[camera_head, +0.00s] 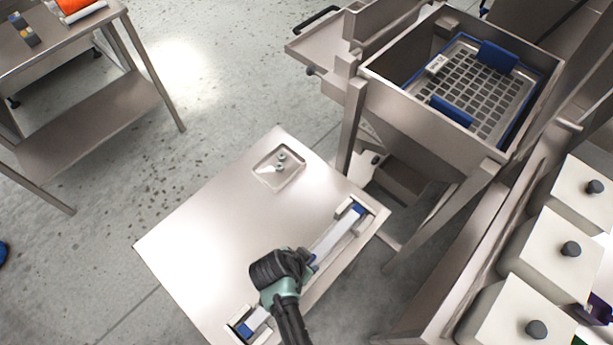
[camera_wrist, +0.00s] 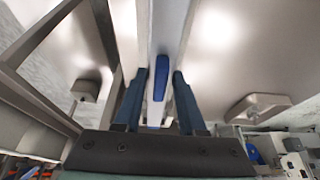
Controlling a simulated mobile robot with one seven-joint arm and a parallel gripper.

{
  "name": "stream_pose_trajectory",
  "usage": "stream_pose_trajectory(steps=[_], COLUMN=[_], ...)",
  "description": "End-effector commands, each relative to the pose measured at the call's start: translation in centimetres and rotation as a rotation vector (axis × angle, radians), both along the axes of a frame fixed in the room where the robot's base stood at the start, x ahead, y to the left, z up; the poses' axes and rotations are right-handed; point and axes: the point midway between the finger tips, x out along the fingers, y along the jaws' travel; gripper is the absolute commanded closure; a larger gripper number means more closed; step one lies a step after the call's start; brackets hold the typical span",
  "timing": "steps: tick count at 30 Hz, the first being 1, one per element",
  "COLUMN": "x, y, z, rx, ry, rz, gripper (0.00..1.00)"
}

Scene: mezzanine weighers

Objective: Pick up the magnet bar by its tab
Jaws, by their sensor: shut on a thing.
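The magnet bar (camera_head: 333,238) is a long pale metal bar with blue ends, lying along the right side of a steel table. Its ends sit at two pale cradles, the far one (camera_head: 372,206) and the near one (camera_head: 232,327). My gripper (camera_head: 310,261) is over the middle of the bar and hides that part in the head view. In the wrist view, my gripper (camera_wrist: 159,75) has its two blue fingers on either side of the bar's blue tab (camera_wrist: 164,62) and is shut on it. The contact itself is hard to see.
The steel table top (camera_head: 205,235) is mostly clear. A shallow tray (camera_head: 292,178) with small metal parts sits at its back. A steel hopper (camera_head: 380,85) holding a blue-edged grid (camera_head: 470,82) stands behind right. White knobbed boxes (camera_head: 545,250) line the right. Another table (camera_head: 75,60) stands far left.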

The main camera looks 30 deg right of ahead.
Motion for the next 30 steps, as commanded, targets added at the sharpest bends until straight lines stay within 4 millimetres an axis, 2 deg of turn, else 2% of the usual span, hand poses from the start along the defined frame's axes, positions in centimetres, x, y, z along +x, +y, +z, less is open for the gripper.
stream_pose_trajectory(steps=[20, 26, 30], x=[0.3, 0.3, 0.3], y=[0.0, 0.0, 0.0], z=[0.5, 1.9, 3.6], rx=[-0.002, -0.002, -0.003], ry=[-0.006, -0.009, -0.009], rz=[0.001, 0.001, 0.000], gripper=[1.00, 1.00, 1.00])
